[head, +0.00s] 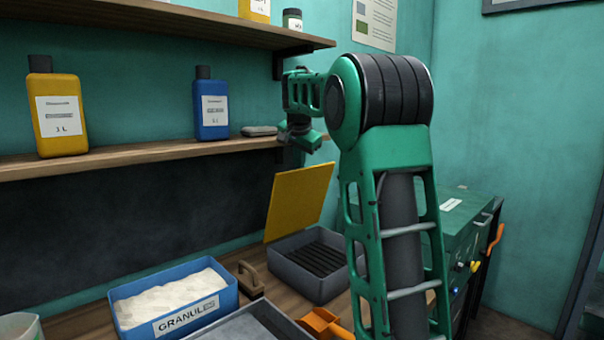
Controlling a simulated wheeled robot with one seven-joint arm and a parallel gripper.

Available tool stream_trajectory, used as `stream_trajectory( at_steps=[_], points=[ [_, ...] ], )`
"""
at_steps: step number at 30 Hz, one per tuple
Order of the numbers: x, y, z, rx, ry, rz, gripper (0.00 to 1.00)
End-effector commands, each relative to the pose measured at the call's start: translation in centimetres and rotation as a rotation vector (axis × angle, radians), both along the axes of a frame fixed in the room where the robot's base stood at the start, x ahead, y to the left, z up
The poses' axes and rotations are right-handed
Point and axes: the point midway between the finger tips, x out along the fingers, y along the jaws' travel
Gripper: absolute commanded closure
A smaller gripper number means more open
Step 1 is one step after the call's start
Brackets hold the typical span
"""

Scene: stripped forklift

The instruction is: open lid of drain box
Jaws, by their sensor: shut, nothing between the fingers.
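The drain box (291,287) is a dark grey open-topped box with black slats inside, on the wooden bench in the lower middle. Its yellow lid (298,202) stands up at the box's back left side, tilted, leaving the top uncovered. My gripper (296,142) is above the lid, near the end of the lower shelf, apart from the lid as far as I can see. It looks shut and empty, though its fingertips are small and dark here. My green arm hides the right part of the box.
A blue granules bin (172,305), a wooden-handled brush (250,281), a grey tray (235,325) and an orange scoop (320,322) crowd the bench front. The lower shelf (130,158) holds a yellow bottle (58,112) and a blue bottle (210,107). A green cabinet (462,225) stands right.

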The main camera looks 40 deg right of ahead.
Motion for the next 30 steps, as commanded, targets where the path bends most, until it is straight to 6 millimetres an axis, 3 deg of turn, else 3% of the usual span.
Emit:
stream_trajectory(
  at_steps=[13, 30],
  points=[
    [-0.1, 0.2, 0.8, -0.001, -0.003, 0.001, 1.0],
    [-1.7, 2.1, 8.4, -0.001, 0.0, -0.016, 1.0]
  ],
)
